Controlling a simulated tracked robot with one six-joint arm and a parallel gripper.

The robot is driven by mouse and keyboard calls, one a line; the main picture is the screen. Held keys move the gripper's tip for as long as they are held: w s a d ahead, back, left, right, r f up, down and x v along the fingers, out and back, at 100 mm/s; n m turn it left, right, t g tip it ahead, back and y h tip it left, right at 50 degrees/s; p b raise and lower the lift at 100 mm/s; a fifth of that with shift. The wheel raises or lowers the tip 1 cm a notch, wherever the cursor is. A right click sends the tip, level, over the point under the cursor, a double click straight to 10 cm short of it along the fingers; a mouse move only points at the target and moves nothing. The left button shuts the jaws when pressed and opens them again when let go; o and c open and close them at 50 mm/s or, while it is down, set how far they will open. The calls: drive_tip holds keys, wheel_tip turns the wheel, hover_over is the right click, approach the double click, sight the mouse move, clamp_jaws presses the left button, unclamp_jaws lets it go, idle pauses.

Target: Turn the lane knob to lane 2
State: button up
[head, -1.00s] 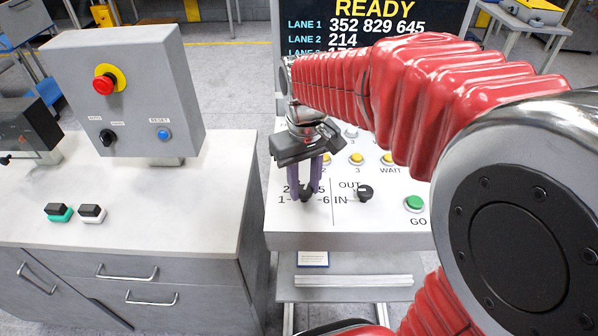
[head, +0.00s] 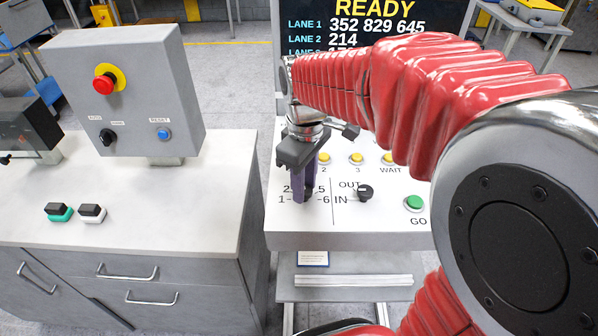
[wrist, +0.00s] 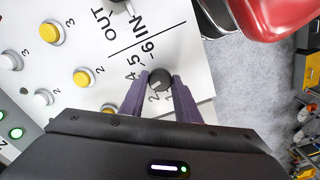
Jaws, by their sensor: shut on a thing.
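The lane knob (wrist: 159,77) is a small round black knob on the sloping white panel, with numbers printed around it. In the wrist view it sits between the two purple fingers of my gripper (wrist: 159,84), which are shut on it from both sides. A small pale mark shows on the knob on the side of the printed 2, but I cannot read its exact setting. In the head view my gripper (head: 304,193) points down over the lane numbers and its fingers hide most of the knob.
The black OUT/IN knob (head: 365,193) stands just right of the lane knob. Yellow buttons (head: 356,158) and the green GO button (head: 414,203) are farther along the panel. The screen (head: 372,28) reads READY. A grey control box (head: 135,80) stands on the left bench.

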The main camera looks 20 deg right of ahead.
drive_tip(key=n, duration=0.3)
drive_tip(key=shift+n, duration=0.4)
drive_tip(key=n, duration=0.4)
idle(0.3)
drive_tip(key=o, duration=1)
drive_tip(key=shift+o, duration=0.2)
drive_tip(key=shift+r, duration=0.15)
wheel_tip(320, 180, up, 14)
drive_tip(key=shift+f, duration=0.25)
